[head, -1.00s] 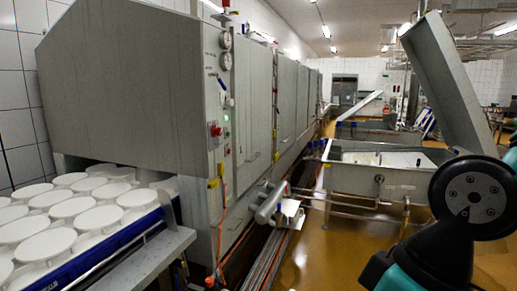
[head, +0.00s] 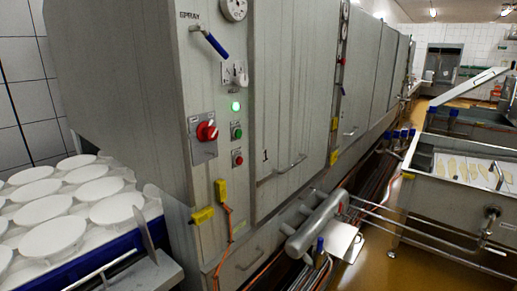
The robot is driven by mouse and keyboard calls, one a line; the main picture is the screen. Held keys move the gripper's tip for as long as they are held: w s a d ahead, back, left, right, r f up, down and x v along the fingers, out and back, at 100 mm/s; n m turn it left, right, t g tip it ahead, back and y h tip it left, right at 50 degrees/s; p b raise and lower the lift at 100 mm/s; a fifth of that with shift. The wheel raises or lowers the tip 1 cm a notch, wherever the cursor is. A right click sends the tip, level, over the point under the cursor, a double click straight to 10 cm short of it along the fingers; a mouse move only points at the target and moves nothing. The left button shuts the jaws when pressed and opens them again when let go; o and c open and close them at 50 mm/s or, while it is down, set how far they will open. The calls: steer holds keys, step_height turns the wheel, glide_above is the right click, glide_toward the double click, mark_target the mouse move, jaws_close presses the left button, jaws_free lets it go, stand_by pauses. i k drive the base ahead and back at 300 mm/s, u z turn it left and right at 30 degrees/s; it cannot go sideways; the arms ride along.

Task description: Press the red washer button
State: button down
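The washer is a large grey metal cabinet (head: 292,110) with a control panel on its near corner. A small red push button (head: 237,157) sits low on the panel, directly below a green push button (head: 236,130). A lit green lamp (head: 236,106) is above both. A larger red rotary knob (head: 206,131) on a grey plate is to their left. My gripper is not in view.
A blue-edged conveyor with white round moulds (head: 113,208) stands left of the panel. A blue-handled lever (head: 215,44) is above it. A thick pipe (head: 315,228) juts out low at right. A steel vat (head: 450,215) stands further right, with brown floor between.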

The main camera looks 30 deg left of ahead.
mark_target(239, 160)
steer(key=u, duration=0.25)
steer(key=i, duration=1)
steer(key=u, duration=0.3)
